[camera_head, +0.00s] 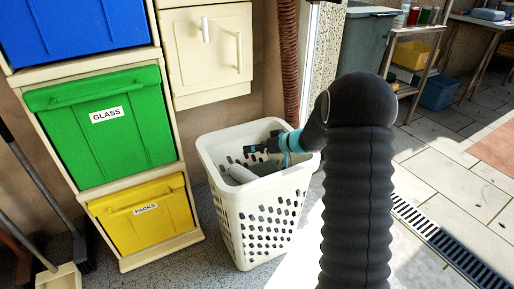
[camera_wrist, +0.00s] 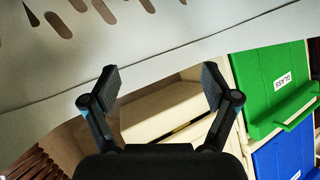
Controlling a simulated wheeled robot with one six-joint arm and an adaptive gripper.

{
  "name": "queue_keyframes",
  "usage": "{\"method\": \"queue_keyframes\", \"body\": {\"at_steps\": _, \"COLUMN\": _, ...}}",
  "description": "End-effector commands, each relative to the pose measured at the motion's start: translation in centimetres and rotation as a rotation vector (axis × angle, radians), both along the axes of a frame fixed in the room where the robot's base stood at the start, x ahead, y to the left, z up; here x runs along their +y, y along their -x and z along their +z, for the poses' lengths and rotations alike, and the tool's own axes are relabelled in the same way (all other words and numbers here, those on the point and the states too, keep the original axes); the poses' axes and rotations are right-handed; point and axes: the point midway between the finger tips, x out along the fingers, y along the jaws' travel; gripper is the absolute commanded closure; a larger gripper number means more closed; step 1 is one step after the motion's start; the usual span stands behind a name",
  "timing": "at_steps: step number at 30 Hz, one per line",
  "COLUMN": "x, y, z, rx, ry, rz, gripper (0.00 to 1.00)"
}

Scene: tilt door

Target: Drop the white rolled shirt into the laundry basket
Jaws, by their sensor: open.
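The white laundry basket (camera_head: 262,222) stands on the floor in the head view, with slotted walls. A pale rolled cloth (camera_head: 242,174), which looks like the white rolled shirt, lies inside it near the left front rim, beside a darker grey item (camera_head: 264,168). My gripper (camera_head: 256,148) is inside the basket's opening, just above and behind the cloth, apart from it as far as I can tell. In the wrist view my gripper (camera_wrist: 160,82) is open, with nothing between its fingers. The basket's pale slotted wall (camera_wrist: 140,60) crosses the top of that view. No shirt shows there.
A recycling shelf with blue, green (camera_head: 105,125) and yellow (camera_head: 145,217) bins stands left of the basket. A cream cabinet (camera_head: 205,50) hangs behind it. Brooms (camera_head: 40,190) lean at far left. Paved floor with a drain grate (camera_head: 440,235) lies open on the right.

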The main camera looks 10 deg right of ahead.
Motion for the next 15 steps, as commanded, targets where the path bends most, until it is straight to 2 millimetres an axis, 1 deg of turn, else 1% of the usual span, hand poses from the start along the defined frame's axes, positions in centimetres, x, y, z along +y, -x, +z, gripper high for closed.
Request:
{"method": "queue_keyframes", "body": {"at_steps": 4, "x": 0.0, "y": -0.1, "z": 1.8, "rx": -0.005, "ry": 0.001, "rz": 0.0, "gripper": 0.14}}
{"method": "queue_keyframes", "body": {"at_steps": 12, "x": 0.0, "y": -0.1, "z": 6.7, "rx": -0.006, "ry": 0.001, "rz": 0.0, "gripper": 0.14}}
{"method": "queue_keyframes", "body": {"at_steps": 15, "x": 0.0, "y": -0.1, "z": 8.1, "rx": -0.004, "ry": 0.002, "rz": 0.0, "gripper": 0.14}}
